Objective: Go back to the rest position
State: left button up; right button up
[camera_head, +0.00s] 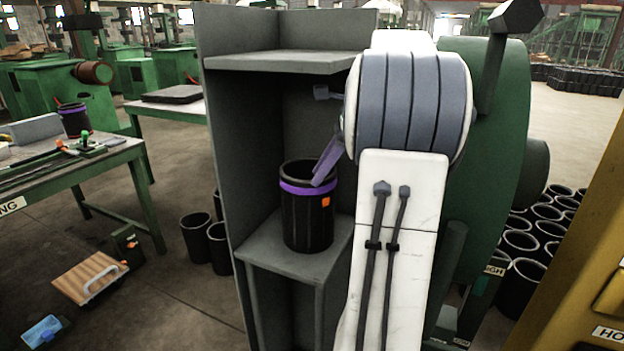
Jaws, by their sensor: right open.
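My right arm stands large in the middle right of the head view and hides much behind it. My right gripper (328,162) shows as a purple-grey finger at the rim of a black rubber sleeve; the rest of it is hidden behind the arm. I cannot tell whether the finger touches the rim. The sleeve (307,225) has a purple band and an orange patch, and stands upright on the lower shelf of a grey cabinet. My left gripper is not in view.
The grey cabinet (220,130) has a side wall and an upper shelf (275,62) close around the arm. A green machine (500,140) is just right of it. Another purple-banded sleeve (74,120) stands on the left table (100,168). Black sleeves crowd the floor at right (522,241).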

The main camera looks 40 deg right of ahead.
jog(key=shift+v, duration=1.05)
